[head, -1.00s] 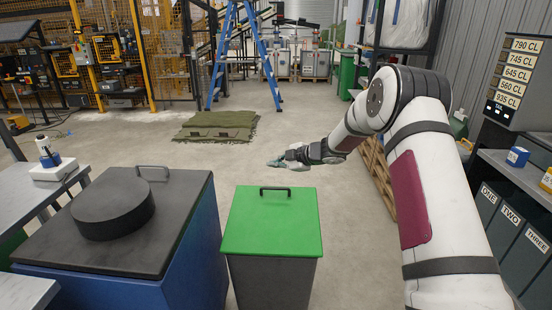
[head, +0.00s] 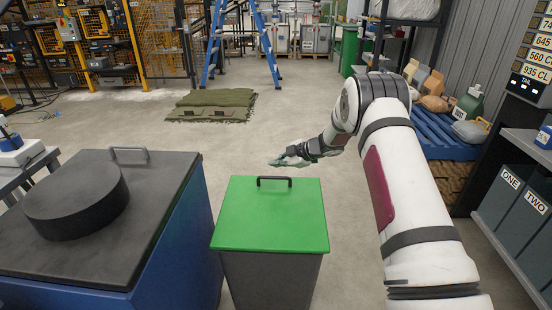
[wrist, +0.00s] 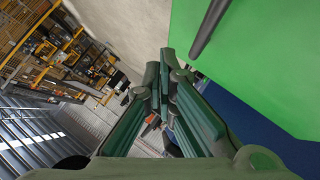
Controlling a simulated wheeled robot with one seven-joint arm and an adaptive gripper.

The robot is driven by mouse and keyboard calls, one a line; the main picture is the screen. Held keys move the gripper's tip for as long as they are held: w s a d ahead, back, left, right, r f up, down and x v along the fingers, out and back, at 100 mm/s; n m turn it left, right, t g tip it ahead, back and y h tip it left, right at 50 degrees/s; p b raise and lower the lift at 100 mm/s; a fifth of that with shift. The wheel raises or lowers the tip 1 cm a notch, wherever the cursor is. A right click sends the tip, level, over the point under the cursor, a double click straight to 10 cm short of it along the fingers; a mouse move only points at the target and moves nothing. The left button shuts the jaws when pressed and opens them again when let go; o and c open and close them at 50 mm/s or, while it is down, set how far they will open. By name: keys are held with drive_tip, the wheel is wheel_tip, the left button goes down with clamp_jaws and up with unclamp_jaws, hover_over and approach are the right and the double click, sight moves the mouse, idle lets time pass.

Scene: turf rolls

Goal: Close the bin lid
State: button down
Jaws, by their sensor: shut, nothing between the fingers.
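The bin with a green lid (head: 268,219) stands in front of me in the head view, its dark grey body (head: 268,276) below. The lid looks flat on the bin's top. A black bar handle (head: 274,181) stands near its far edge. The lid also fills the upper right of the wrist view (wrist: 270,60), with the handle (wrist: 208,28) crossing it. My gripper (head: 274,162) is shut and empty just beyond the lid's far edge, close to the handle. Its green fingers meet in the wrist view (wrist: 166,78). I see no contact with the lid or handle.
A blue bin (head: 178,250) with a dark lid and a round black block (head: 76,202) stands close at the left. A blue pallet (head: 440,135) with sacks and a dark shelf unit (head: 505,215) are at the right. A folded green mat (head: 212,104) lies beyond on open floor.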

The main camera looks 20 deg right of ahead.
sight(277, 183)
drive_tip(key=shift+w+d+f+b, duration=0.1)
drive_tip(key=shift+w+f+b, duration=0.15)
drive_tip(key=shift+f, duration=0.35)
drive_tip(key=shift+w+f+b, duration=0.15)
drive_tip(key=shift+f+b, duration=0.25)
drive_tip(key=shift+f, duration=0.2)
drive_tip(key=shift+w+d+f+b, duration=0.1)
drive_tip(key=shift+w+f+b, duration=0.15)
drive_tip(key=shift+f, duration=0.35)
